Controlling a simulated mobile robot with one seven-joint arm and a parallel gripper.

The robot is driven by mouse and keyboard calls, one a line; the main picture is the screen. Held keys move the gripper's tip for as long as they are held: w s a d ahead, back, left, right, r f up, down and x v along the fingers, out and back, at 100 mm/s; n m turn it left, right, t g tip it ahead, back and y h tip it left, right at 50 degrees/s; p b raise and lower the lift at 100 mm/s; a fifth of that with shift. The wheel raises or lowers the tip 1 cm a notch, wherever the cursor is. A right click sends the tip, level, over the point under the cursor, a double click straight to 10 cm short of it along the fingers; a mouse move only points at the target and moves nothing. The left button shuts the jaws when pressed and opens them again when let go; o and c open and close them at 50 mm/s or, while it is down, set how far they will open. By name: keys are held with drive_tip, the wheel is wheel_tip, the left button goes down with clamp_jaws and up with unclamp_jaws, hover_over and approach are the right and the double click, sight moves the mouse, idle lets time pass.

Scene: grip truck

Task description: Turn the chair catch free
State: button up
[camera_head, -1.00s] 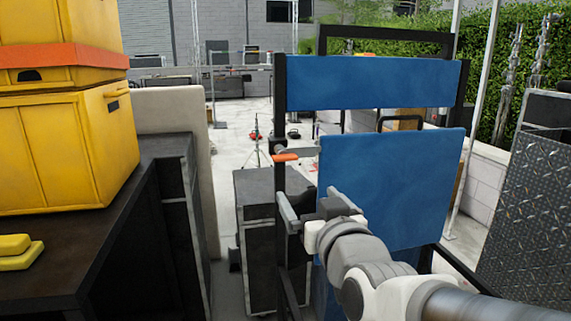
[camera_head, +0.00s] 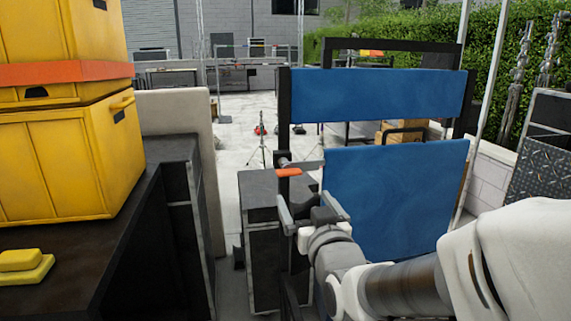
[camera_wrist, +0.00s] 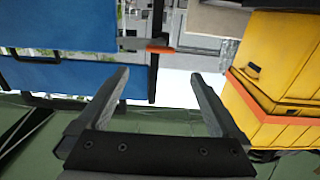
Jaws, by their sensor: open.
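The chair catch has an orange lever (camera_head: 288,172) on a grey pivot at the left post of the blue chair (camera_head: 392,195). The lever lies roughly level in the head view. It also shows in the wrist view as an orange bar (camera_wrist: 160,49), just beyond the gap between the fingertips. My gripper (camera_head: 310,204) is open and empty, just below the catch in the head view. The fingers (camera_wrist: 159,78) stand wide apart in the wrist view, with no visible contact with the lever.
Yellow cases (camera_head: 65,150) stand on a dark counter (camera_head: 95,235) at left. A dark cabinet (camera_head: 258,190) stands beside the chair's left post. A ridged metal plate (camera_head: 540,170) and a hedge (camera_head: 400,50) are at right. Open pale floor (camera_head: 240,125) shows behind.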

sight(290, 175)
drive_tip(key=w, duration=0.4)
drive_tip(key=w+a+p, duration=0.1)
drive_tip(key=w, duration=0.3)
drive_tip(key=w+a+p, duration=0.1)
drive_tip(key=w, duration=0.3)
drive_tip(key=shift+w+a, duration=0.2)
drive_tip(key=shift+a, duration=0.05)
drive_tip(key=shift+c, duration=0.3)
clamp_jaws()
